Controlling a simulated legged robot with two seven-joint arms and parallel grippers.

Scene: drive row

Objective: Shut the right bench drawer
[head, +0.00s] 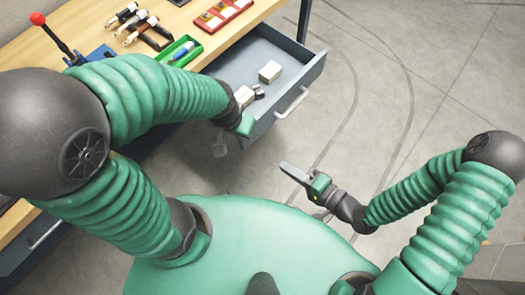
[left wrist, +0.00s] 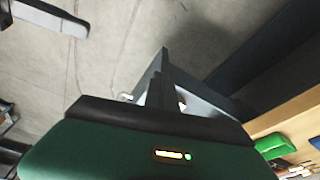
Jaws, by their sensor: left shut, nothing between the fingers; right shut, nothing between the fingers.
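The right bench drawer (head: 312,74) is grey-blue and stands open, pulled out from under the wooden bench top in the head view. My left gripper (left wrist: 165,72) is shut and empty. My right gripper (head: 288,168) is shut and empty, apart from the drawer, over the floor.
On the bench top (head: 250,22) are a green tray (head: 181,51), a red tray (head: 221,15), several hand tools (head: 143,27) and a red-knobbed lever (head: 50,30) on a blue base. The grey floor (head: 410,60) in front of the drawer is clear.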

